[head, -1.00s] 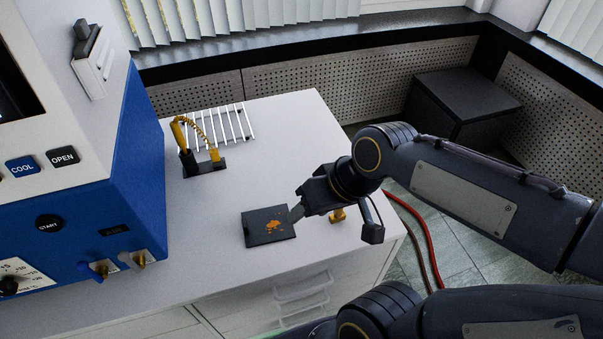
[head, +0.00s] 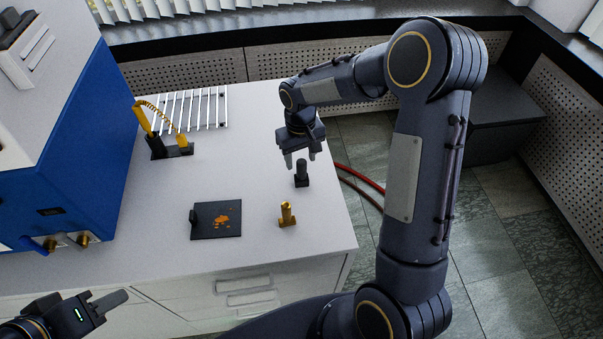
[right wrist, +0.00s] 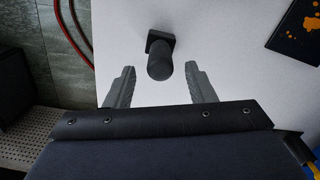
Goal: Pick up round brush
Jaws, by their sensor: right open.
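The black upright piece that I take for the round brush (head: 302,173) stands on a small square base near the right edge of the white counter. In the right wrist view it (right wrist: 160,58) shows as a rounded dark cylinder, roughly centred and just beyond the fingertips. My right gripper (head: 301,157) points down above and behind it, open and empty. In the right wrist view its two grey fingers (right wrist: 159,78) are spread apart. My left gripper (head: 112,303) is at the lower left, away from the brush; its jaw gap is not clear.
A brass piece (head: 287,216) stands in front of the brush. A dark plate with orange crumbs (head: 205,228) lies to the left. A yellow corded tool on a black stand (head: 170,152) and a white rack (head: 205,95) are farther back. A blue machine (head: 75,150) fills the left.

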